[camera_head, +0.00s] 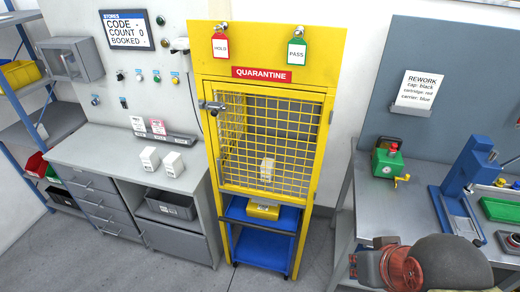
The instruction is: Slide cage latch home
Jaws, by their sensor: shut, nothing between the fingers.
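The yellow quarantine cage (260,55) stands upright in the middle of the view. Its mesh door (275,143) sits in the front frame and looks closed or nearly closed. A grey metal latch (212,107) is at the upper left edge of the door, with a bar running sideways and a dark end. It is too small to tell how far its bolt reaches. A small pale item (267,169) shows behind the mesh. Dark and red parts of my arm show at the bottom right, well away from the latch. I cannot make out my gripper's fingers.
A blue cart (263,246) with a yellow item stands under the cage door. A grey counter (110,150) with white boxes is on the left. The right workbench (360,205) holds a green device (387,160) and a blue press (462,180). Grey floor shows in front.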

